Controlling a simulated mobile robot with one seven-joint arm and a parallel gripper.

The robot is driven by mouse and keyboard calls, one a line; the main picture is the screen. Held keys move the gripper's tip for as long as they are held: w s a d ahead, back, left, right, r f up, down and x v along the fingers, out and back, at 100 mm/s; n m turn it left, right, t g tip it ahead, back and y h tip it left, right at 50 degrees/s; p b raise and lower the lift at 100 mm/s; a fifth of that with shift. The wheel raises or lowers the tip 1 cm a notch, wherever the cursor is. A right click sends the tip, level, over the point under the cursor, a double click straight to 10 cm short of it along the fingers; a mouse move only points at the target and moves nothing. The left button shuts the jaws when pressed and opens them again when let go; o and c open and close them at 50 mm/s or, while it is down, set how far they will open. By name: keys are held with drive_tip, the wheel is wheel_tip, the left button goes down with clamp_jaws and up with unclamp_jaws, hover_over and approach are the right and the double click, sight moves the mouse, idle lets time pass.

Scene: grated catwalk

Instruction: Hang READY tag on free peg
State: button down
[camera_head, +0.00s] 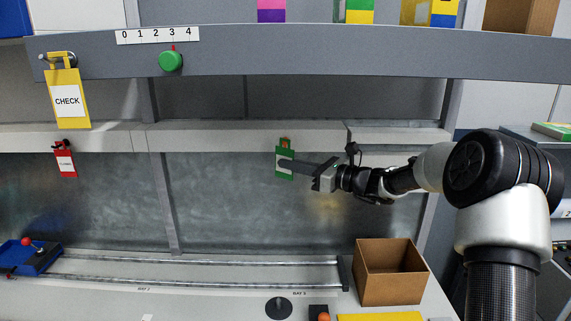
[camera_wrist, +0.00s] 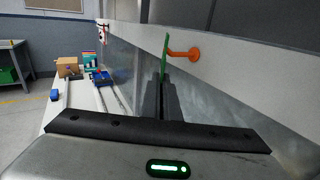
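The green READY tag (camera_head: 285,174), with a pale label, is upright in front of the grey rail in the head view. My gripper (camera_head: 290,163) comes from the right and its fingers cover part of the tag. In the wrist view the tag (camera_wrist: 166,58) stands edge-on at the tips of my fingers (camera_wrist: 161,82), which are closed together on its lower part. An orange peg (camera_wrist: 184,55) juts from the rail with its tip at the tag's upper part. Its orange also shows at the tag's top in the head view (camera_head: 285,143). I cannot tell whether the peg passes through the tag's hole.
A yellow CHECK tag (camera_head: 68,101) and a red tag (camera_head: 65,163) hang on pegs at the left. A green knob (camera_head: 171,61) sits under a 0-4 scale. An open cardboard box (camera_head: 388,275) stands below my arm. Rails (camera_head: 200,282) run along the bench.

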drive_tip(key=shift+s+r, duration=0.1)
drive_tip(key=shift+s, duration=0.35)
drive_tip(key=shift+s+b, duration=0.6)
drive_tip(key=shift+s, duration=1.35)
